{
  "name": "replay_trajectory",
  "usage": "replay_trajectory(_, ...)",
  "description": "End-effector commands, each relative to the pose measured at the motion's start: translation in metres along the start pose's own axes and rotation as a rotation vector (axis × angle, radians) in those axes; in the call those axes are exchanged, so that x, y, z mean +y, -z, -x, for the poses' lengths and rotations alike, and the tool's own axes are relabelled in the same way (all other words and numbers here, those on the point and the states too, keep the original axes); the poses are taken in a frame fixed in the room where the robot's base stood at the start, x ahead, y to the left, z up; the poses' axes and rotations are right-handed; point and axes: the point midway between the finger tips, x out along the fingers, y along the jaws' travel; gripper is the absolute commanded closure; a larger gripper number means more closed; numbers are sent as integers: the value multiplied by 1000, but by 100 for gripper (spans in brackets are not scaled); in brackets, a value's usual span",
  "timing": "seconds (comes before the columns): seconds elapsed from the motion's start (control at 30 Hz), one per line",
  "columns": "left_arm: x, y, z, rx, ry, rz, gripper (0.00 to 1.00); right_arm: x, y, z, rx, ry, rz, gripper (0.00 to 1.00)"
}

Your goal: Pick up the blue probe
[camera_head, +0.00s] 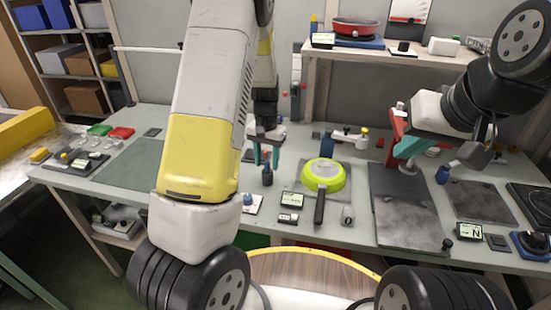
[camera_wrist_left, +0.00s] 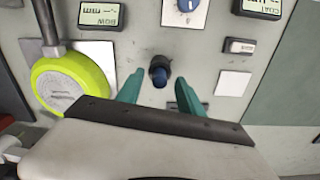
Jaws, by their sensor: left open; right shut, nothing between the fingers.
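The blue probe (camera_head: 267,172) is a small upright piece with a dark blue top, standing on the grey bench left of the green pan. In the left wrist view the probe (camera_wrist_left: 159,72) shows from above, between and slightly beyond the two teal fingertips. My left gripper (camera_head: 266,158) is open and points down over the probe; in the wrist view its fingers (camera_wrist_left: 158,88) are spread either side with clear gaps, not touching it. My right gripper (camera_head: 409,160) is shut and empty, over the dark plate at right.
A lime-green pan (camera_head: 323,174) lies just right of the probe; its dark handle points to the front. A dark plate (camera_head: 405,215) lies further right. A shelf (camera_head: 370,57) stands behind.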

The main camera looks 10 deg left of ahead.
Motion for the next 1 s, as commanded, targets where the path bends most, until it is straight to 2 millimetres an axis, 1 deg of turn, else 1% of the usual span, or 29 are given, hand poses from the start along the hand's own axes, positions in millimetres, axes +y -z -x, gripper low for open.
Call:
replay_trajectory(0.03,0,-1,-6,-4,0,0,56,0,0,0,0,0,0,100)
replay_trajectory(0.1,0,0,-10,-1,0,0,56,0,0,0,0,0,0,100)
replay_trajectory(0.33,0,0,-11,1,0,0,56,0,0,0,0,0,0,100)
replay_trajectory(0.37,0,0,-11,0,0,0,60,0,0,0,0,0,0,100)
replay_trajectory(0.4,0,0,-11,0,0,0,68,0,0,0,0,0,0,100)
replay_trajectory(0.57,0,0,-11,0,0,0,99,0,0,0,0,0,0,100)
replay_trajectory(0.87,0,0,-11,1,0,0,100,0,0,0,0,0,0,100)
replay_trajectory(0.93,0,0,-8,2,0,-1,100,0,0,0,0,0,0,100)
replay_trajectory(1.0,0,1,-2,2,-1,-1,100,0,0,0,0,0,0,100)
